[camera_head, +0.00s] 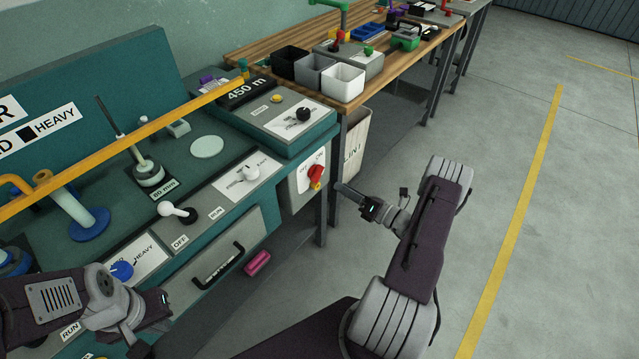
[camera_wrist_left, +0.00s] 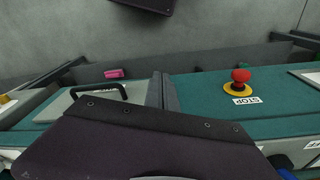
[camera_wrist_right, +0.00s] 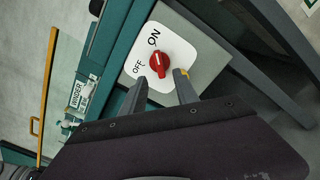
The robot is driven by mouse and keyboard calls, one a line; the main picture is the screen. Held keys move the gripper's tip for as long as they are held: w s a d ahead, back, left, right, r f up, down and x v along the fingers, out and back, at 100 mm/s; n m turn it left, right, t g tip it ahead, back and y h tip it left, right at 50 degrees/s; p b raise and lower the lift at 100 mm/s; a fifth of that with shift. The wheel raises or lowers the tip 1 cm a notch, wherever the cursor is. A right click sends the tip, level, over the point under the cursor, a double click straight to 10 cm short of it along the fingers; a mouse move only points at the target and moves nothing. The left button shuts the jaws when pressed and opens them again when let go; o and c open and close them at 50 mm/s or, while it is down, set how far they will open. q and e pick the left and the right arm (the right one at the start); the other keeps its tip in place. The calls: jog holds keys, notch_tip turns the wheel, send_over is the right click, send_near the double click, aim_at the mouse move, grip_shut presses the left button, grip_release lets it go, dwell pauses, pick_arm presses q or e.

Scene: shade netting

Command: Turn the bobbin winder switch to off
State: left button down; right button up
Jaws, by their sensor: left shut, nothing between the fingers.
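A red rotary switch (camera_head: 316,174) sits on a white plate marked ON and OFF, on the end panel of the green machine. It also shows in the right wrist view (camera_wrist_right: 158,62), where ON is at the plate's top and OFF at its lower left. My right gripper (camera_wrist_right: 161,80) is open and empty, its two fingers pointing at the switch, one on each side of it in that view. In the head view, the right fingertips (camera_head: 341,187) are a short way right of the switch. My left gripper (camera_wrist_left: 163,78) is shut and empty, over the machine's front edge.
A red stop button (camera_wrist_left: 240,76) stands near my left gripper. A black drawer handle (camera_head: 218,266) juts from the front. Open floor (camera_head: 540,250) lies to the right.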

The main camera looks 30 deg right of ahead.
aim_at(321, 175)
jog(key=b+x, duration=0.1)
jog(key=x, duration=0.8)
grip_shut()
